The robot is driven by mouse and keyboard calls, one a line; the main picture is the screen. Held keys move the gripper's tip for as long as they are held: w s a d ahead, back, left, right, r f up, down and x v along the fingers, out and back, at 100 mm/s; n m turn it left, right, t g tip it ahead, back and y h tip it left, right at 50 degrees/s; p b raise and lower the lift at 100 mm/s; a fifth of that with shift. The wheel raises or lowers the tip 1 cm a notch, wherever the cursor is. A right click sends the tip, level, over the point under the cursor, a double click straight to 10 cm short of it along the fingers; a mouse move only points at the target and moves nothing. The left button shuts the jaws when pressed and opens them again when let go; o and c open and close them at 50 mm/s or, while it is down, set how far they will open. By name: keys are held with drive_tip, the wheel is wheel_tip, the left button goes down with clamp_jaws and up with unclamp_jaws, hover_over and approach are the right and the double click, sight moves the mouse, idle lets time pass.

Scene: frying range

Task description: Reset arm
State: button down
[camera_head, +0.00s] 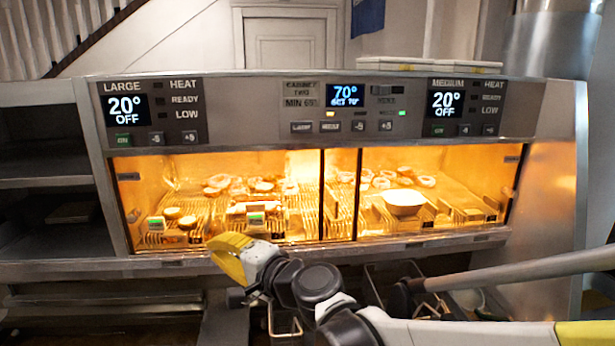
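My arm (490,330) reaches in from the lower right, with black joints and white and yellow links. My gripper (232,256), with a yellow end, is at the front of the heated cabinet, just below its lit window. The gripper is seen from behind and the side, and its fingertips are not clear. I see no object held in it, but I cannot tell whether it is open or shut.
The heated cabinet (300,120) spans the view, with food and a white bowl (404,202) behind its lit glass. Dark shelves (52,190) stand at the left. Wire-handled baskets (385,285) sit below, close to my arm. Flat boxes (430,66) lie on top.

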drive_tip(key=s+d+f+n+h+b, duration=0.1)
drive_tip(key=s+d+f+h+b, duration=0.1)
drive_tip(key=d+f, duration=0.3)
drive_tip(key=s+d+f+n+g+h+b, duration=0.1)
drive_tip(key=s+d+f+n+h+b, duration=0.1)
drive_tip(key=d, duration=0.6)
drive_tip(key=s+d+f+n+h+b, duration=0.2)
drive_tip(key=s+d+f+b, duration=0.2)
drive_tip(key=f, duration=0.5)
drive_tip(key=shift+s+d+f+g+h+b, duration=0.1)
drive_tip(key=shift+s+d+g+h+b, duration=0.1)
drive_tip(key=shift+d+b, duration=0.45)
drive_tip(key=shift+s+d+g+h+b, duration=0.1)
drive_tip(key=shift+d+h+b, duration=0.2)
drive_tip(key=shift+d, duration=0.6)
drive_tip(key=s+d+f+h+b, duration=0.2)
drive_tip(key=s+d+f, duration=0.3)
drive_tip(key=d, duration=0.3)
drive_tip(key=s+d+f+n+g+h+b, duration=0.1)
drive_tip(key=s+d+f+h+b, duration=0.2)
drive_tip(key=d, duration=0.6)
wheel_tip(320, 180, down, 4)
drive_tip(key=shift+s+r+g+h, duration=0.3)
drive_tip(key=shift+s+h, duration=0.3)
drive_tip(key=shift+s, duration=0.45)
